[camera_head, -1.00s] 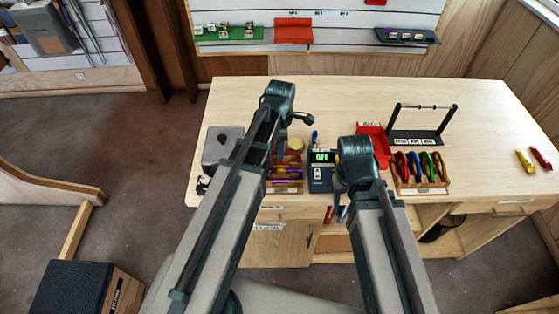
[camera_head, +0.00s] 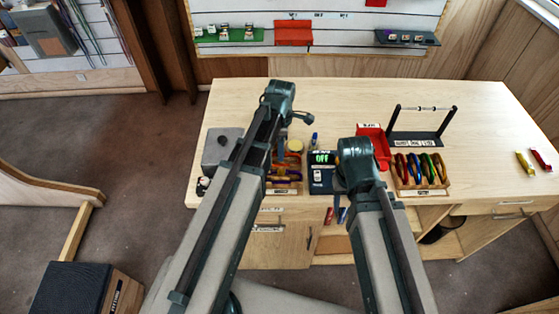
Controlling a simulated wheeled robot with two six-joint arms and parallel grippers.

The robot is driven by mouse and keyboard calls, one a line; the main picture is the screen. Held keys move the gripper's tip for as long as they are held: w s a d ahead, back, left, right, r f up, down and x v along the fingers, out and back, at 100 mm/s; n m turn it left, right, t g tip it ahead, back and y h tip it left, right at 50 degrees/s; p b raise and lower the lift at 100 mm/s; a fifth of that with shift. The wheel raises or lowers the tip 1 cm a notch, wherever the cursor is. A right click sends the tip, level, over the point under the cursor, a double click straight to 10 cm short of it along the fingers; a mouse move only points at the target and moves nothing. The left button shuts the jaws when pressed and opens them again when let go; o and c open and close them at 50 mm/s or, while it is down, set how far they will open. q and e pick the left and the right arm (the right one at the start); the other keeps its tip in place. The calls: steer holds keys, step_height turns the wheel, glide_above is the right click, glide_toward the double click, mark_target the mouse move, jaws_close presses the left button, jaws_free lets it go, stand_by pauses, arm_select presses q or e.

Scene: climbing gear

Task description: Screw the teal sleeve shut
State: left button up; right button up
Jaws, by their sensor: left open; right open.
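I cannot make out a teal sleeve. A wooden tray of coloured carabiners (camera_head: 421,171), red, blue, green and yellow, stands on the right of the bench. A second tray of coloured gear (camera_head: 285,185) is partly hidden behind my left arm. My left gripper (camera_head: 303,118) is small and dark at the far end of my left arm, above the bench; it is open and I see nothing held in it. My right arm ends over the front of the bench beside the digital device, and its own wrist hides the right gripper.
A digital device (camera_head: 321,175) reading OFF stands between the arms. A red bin (camera_head: 373,145) and a dark stand with a crossbar (camera_head: 416,137) are behind the carabiner tray. A grey box (camera_head: 219,148) sits at left. The back of the bench (camera_head: 340,95) is clear.

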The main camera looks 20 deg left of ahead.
arm_select(q)
steer(key=shift+w+a, duration=0.2)
steer(key=shift+w, duration=0.55)
steer(key=shift+f, duration=0.2)
steer(key=shift+f+b, duration=1.2)
steer(key=shift+b, duration=0.25)
steer(key=shift+s, duration=0.1)
steer(key=shift+s+d, duration=0.15)
steer(key=shift+s, duration=0.4)
steer(key=shift+s+d, duration=0.15)
steer(key=shift+s, duration=0.4)
steer(key=shift+r, duration=0.1)
